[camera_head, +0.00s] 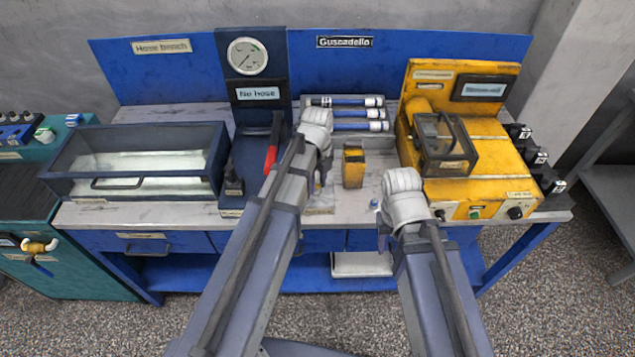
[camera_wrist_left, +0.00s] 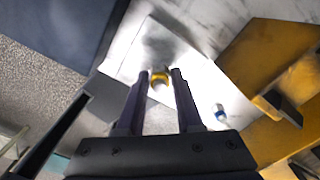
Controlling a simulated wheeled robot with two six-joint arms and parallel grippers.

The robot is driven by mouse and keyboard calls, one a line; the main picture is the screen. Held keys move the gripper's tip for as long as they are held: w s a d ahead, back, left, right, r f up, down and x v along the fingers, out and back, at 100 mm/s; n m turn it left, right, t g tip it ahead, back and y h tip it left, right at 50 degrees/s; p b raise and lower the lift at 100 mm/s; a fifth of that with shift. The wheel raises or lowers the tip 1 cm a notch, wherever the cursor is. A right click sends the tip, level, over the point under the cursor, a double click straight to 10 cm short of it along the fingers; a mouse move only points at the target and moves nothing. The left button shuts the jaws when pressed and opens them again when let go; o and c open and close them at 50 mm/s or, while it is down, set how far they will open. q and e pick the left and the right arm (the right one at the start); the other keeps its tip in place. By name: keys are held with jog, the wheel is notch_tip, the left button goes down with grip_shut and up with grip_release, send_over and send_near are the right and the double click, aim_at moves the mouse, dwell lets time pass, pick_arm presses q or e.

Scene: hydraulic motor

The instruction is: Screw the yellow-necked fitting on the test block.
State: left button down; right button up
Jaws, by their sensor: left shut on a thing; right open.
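In the left wrist view, my left gripper (camera_wrist_left: 160,82) is shut on the yellow-necked fitting (camera_wrist_left: 159,77), whose yellow collar shows between the fingertips. A bright, pale plate-like surface (camera_wrist_left: 195,75) lies beneath it; I take this to be the test block, but cannot tell whether the fitting touches it.
A small blue-topped piece (camera_head: 373,204) stands between the grippers; it also shows in the left wrist view (camera_wrist_left: 220,112). A yellow block (camera_head: 353,168) stands behind it. The yellow machine (camera_head: 480,155) is at right, the gauge stand (camera_head: 247,120) and clear-lidded box (camera_head: 140,165) at left.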

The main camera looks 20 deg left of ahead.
pick_arm(q)
jog(key=m, duration=0.5)
jog(key=shift+m, duration=0.3)
jog(key=shift+m, duration=0.6)
jog(key=c, duration=0.7)
grip_release()
